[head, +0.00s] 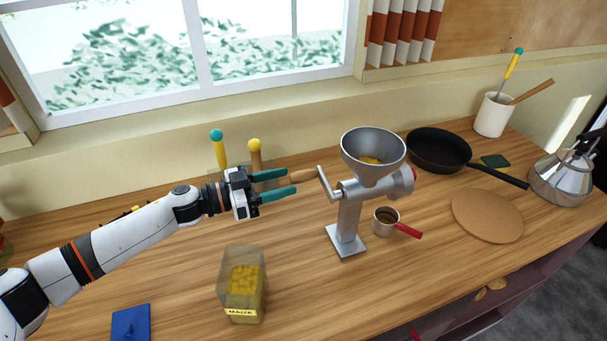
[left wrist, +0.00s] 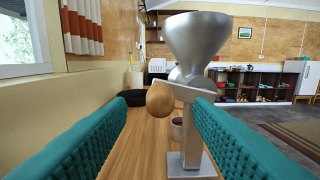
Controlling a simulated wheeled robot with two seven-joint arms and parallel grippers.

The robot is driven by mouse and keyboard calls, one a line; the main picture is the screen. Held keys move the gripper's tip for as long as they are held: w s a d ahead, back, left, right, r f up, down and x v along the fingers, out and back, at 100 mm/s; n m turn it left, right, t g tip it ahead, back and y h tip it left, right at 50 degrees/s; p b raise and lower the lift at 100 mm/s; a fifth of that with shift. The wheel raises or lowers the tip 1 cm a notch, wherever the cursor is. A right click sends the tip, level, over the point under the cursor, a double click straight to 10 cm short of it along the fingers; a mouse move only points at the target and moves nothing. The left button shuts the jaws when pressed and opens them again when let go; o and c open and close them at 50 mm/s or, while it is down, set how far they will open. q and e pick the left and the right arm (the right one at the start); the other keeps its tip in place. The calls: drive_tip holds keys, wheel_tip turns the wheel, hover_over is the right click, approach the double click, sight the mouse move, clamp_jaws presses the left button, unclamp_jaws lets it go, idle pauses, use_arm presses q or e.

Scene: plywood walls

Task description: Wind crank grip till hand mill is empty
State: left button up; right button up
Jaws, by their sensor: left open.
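The grey metal hand mill (head: 348,220) stands upright on the wooden counter, and it also shows in the left wrist view (left wrist: 192,125). Its hopper (head: 373,150) holds some yellow grain. The crank's wooden grip (head: 304,175) points left toward my left gripper (head: 294,183). In the left wrist view the round end of the grip (left wrist: 160,98) lies between the two teal fingers. My left gripper is open, its fingertips close to the grip; I cannot tell whether they touch it. A small metal cup with a red handle (head: 385,222) stands beside the mill's base. My right gripper is not in view.
A clear container labelled MAIZE (head: 242,290) and a blue item (head: 131,324) stand nearer the front. A black pan (head: 438,150), a round cork mat (head: 487,215) and a kettle (head: 562,178) are to the right. Two ball-topped handles (head: 217,136) rise behind my left gripper.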

sight(301, 177)
use_arm(q)
drive_tip(key=shift+p+x, duration=0.4)
drive_tip(key=shift+x, duration=2.25)
drive_tip(key=c, duration=1)
